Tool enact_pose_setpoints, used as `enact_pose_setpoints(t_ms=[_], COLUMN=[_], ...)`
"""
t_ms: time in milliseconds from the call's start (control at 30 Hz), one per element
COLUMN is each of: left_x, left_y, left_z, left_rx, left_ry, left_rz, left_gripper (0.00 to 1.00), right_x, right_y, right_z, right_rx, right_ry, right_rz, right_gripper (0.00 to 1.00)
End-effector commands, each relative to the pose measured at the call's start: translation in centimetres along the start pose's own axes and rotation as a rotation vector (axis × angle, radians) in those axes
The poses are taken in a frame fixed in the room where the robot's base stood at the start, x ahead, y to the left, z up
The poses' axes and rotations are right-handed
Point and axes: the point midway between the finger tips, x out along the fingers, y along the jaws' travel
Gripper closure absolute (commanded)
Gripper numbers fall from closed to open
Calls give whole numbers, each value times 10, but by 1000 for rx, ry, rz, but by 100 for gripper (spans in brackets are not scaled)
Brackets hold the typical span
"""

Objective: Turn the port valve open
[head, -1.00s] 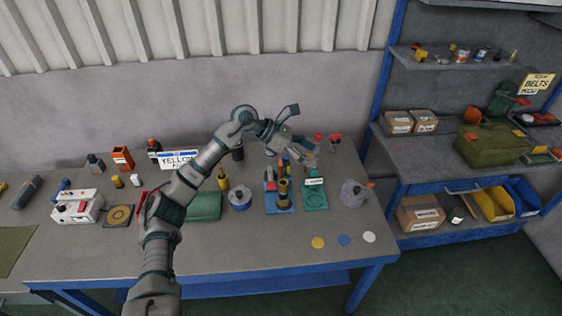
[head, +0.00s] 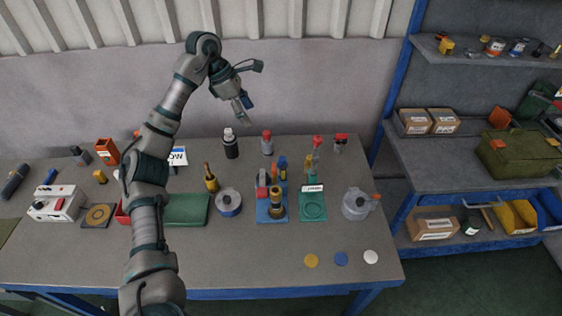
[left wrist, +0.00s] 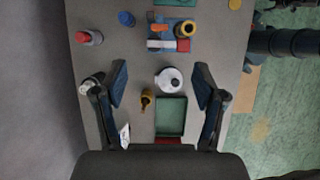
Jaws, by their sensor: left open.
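The fixture also shows at the top of the left wrist view (left wrist: 159,32). My left gripper (head: 245,108) is open and empty, raised in front of the back wall, up and left of the fixture and apart from it. Its spread fingers show in the left wrist view (left wrist: 162,78). My right gripper is not in view.
A round blue-and-white canister (head: 229,203) and a green tray (head: 186,210) lie left of the fixture. A green plate (head: 313,207) and a clear jar (head: 357,204) stand right. Bottles stand behind. The front of the bench is mostly clear except for coloured discs (head: 341,259).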

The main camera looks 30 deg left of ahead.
Motion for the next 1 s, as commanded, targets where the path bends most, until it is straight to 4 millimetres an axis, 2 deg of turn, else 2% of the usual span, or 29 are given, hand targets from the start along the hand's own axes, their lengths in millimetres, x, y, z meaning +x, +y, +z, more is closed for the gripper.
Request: enact_pose_setpoints(t_ms=[33, 167, 300, 500, 667, 767, 1000], left_x=[10, 26, 46, 69, 77, 88, 143], left_y=[0, 2, 4, 4, 4, 4, 4], left_z=[-4, -10, -15, -21, -23, -25, -27], left_rx=[-1, -3, -6, -7, -8, -9, -9], left_ry=[1, 4, 9, 15, 16, 17, 17], left_rz=[-2, -7, -13, -20, -21, -24, -26], left_gripper=[29, 29, 29, 29, 29, 29, 29], right_x=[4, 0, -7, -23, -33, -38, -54], right_y=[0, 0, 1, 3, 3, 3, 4], right_z=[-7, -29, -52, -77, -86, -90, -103], right_rx=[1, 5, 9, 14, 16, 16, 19], right_ry=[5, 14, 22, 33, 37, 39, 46], right_rz=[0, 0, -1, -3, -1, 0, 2], right_gripper=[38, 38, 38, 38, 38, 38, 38])
